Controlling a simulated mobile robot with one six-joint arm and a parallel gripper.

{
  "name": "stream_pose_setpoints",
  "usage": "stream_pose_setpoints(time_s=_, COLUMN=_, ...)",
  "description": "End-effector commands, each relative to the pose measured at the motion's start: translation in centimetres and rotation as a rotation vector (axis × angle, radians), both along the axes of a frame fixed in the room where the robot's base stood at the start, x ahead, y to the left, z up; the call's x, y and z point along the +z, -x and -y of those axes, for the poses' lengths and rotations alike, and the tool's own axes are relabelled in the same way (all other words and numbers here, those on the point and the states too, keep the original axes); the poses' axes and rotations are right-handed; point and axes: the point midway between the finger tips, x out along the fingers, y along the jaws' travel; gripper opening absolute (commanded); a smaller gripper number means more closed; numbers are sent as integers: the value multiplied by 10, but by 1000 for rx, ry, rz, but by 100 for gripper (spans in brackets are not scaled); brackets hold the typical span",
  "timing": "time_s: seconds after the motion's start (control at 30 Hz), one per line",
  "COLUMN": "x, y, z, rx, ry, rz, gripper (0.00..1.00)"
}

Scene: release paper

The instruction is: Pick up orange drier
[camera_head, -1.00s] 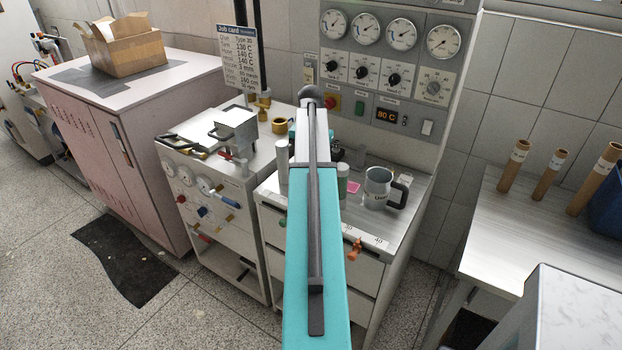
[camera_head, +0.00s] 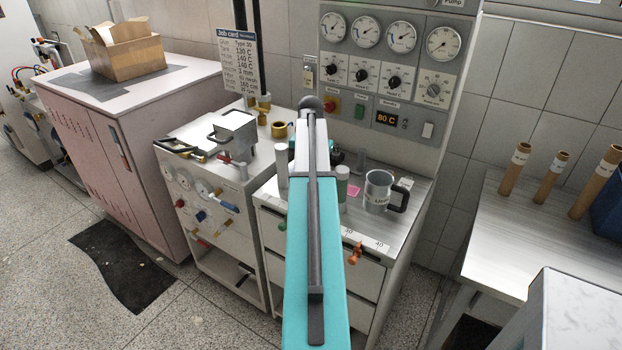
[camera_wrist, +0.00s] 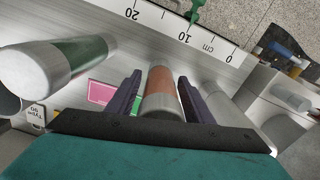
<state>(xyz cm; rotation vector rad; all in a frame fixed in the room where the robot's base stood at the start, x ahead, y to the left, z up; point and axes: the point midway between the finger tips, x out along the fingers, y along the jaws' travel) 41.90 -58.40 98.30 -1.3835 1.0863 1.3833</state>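An orange-brown cylinder with a grey end (camera_wrist: 161,94) shows in the wrist view, between the two dark purple fingers of my gripper (camera_wrist: 160,78). I take it to be the orange drier. The fingers stand apart on either side of it, with a narrow gap visible on the left; contact on the right is unclear. In the head view, my teal arm hides the cylinder and most of my gripper. A green cylinder with a pale end (camera_wrist: 62,66) stands to the left in the wrist view; it also shows right of my arm in the head view (camera_head: 342,185).
A pale grey cylinder (camera_wrist: 226,108) stands close on the right in the wrist view. A grey mug (camera_head: 378,190) and a pink card (camera_head: 354,190) are on the bench. A ruler strip (camera_head: 365,238) runs along its front edge. The gauge panel (camera_head: 390,75) rises behind.

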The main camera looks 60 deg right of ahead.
Motion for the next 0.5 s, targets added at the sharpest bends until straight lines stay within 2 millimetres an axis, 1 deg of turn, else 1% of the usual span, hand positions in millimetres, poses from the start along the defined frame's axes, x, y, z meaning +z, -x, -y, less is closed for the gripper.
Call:
stream_pose_setpoints(time_s=0.03, x=0, y=0, z=0, rx=0, ry=0, rz=0, gripper=38)
stream_pose_setpoints(time_s=0.17, x=0, y=0, z=0, rx=0, ry=0, rz=0, gripper=16)
stream_pose_setpoints(time_s=0.2, x=0, y=0, z=0, rx=0, ry=0, rz=0, gripper=9)
stream_pose_setpoints(time_s=0.23, x=0, y=0, z=0, rx=0, ry=0, rz=0, gripper=5)
stream_pose_setpoints(time_s=0.5, x=1, y=0, z=0, rx=1, ry=0, rz=0, gripper=5)
